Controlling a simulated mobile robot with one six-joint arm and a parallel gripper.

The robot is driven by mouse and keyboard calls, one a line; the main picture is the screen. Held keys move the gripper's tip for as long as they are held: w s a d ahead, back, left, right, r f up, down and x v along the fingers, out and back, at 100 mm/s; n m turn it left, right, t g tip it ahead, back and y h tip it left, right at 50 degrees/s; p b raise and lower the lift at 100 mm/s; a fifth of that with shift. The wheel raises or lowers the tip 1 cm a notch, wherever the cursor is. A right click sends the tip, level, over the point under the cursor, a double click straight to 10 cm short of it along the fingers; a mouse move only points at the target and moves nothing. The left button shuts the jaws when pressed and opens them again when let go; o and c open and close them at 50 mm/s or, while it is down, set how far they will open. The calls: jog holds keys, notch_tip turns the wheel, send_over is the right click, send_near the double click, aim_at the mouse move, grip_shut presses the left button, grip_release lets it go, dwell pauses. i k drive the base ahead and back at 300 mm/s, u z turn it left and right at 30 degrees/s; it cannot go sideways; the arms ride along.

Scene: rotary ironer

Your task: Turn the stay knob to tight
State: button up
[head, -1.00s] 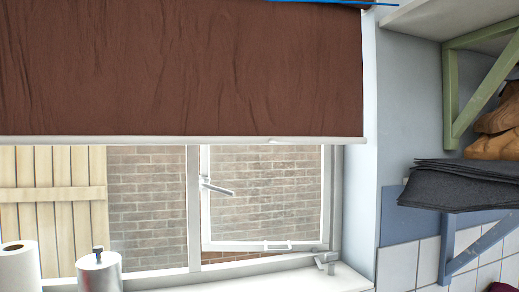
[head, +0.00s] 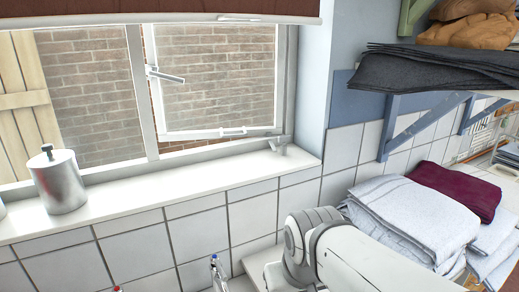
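The window (head: 216,78) is in the upper part of the head view, with a brick wall behind its glass. A white stay bar (head: 220,132) runs along the bottom of the right-hand sash. A small grey fitting, which looks like the stay knob (head: 279,143), sits at the lower right corner of the frame, just above the sill. Its setting cannot be made out. My white arm shows at the lower right, below the sill. My gripper is not in view.
A metal canister (head: 61,181) stands on the white sill (head: 180,183). A shelf with dark folded cloth (head: 430,70) is at the upper right. Folded light towels (head: 415,218) and a maroon cloth (head: 455,190) are at the right. Tap tops (head: 217,268) show at the bottom.

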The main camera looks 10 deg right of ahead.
aim_at(284, 138)
jog(key=z, duration=0.1)
jog(key=k, duration=0.5)
jog(key=u, duration=1.1)
jog(key=k, duration=0.95)
jog(key=z, duration=1.2)
jog(key=i, duration=1)
jog(key=z, duration=0.1)
